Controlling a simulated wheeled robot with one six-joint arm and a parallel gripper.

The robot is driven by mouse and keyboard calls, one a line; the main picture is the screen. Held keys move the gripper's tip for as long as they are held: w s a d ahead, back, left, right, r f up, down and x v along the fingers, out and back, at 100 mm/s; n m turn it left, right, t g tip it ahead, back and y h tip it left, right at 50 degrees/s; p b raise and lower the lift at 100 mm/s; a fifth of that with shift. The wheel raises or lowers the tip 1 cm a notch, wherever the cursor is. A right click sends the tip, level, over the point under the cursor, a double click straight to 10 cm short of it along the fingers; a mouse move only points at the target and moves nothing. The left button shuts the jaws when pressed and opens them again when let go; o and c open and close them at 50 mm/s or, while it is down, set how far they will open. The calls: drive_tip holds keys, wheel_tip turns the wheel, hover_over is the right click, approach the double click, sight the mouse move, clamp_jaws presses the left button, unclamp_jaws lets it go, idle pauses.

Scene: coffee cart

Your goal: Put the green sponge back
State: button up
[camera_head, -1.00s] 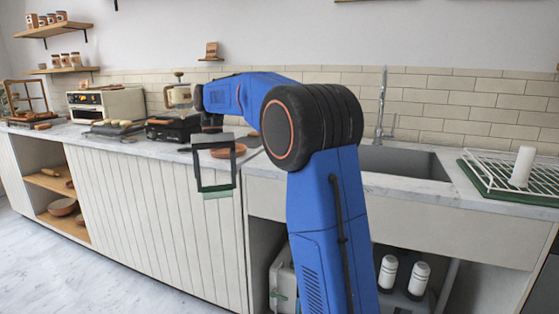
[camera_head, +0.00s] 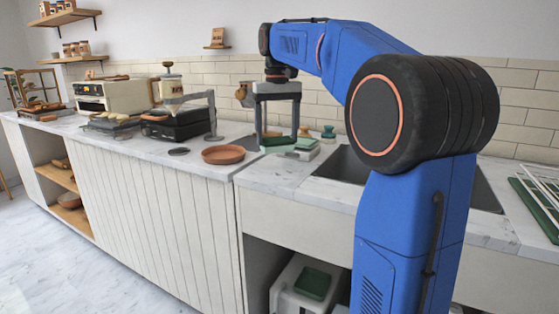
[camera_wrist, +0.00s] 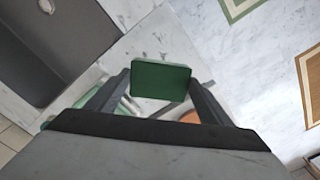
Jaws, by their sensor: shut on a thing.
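The dark green sponge (camera_wrist: 161,80) is a flat block between the two fingers of my gripper (camera_wrist: 160,88) in the wrist view. My gripper is shut on it. In the head view, my gripper (camera_head: 277,143) hangs over the counter left of the sink, with dark green of the sponge (camera_head: 272,141) between its fingertips. Pale counter items right behind blur the sponge's outline there. I cannot tell whether the sponge touches the counter.
A terracotta dish (camera_head: 223,154) sits left of my gripper. A pale green and white item (camera_head: 304,145) and a small green knobbed thing (camera_head: 328,133) stand to the right. The sink (camera_head: 340,165) is partly hidden by my arm. A white bin (camera_head: 290,284) stands below.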

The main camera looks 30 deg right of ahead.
sight(277, 140)
drive_tip(key=shift+f, duration=3.55)
drive_tip(key=o, duration=1)
drive_tip(key=shift+r, duration=0.1)
wheel_tip(277, 140, up, 12)
drive_tip(key=shift+f, duration=0.1)
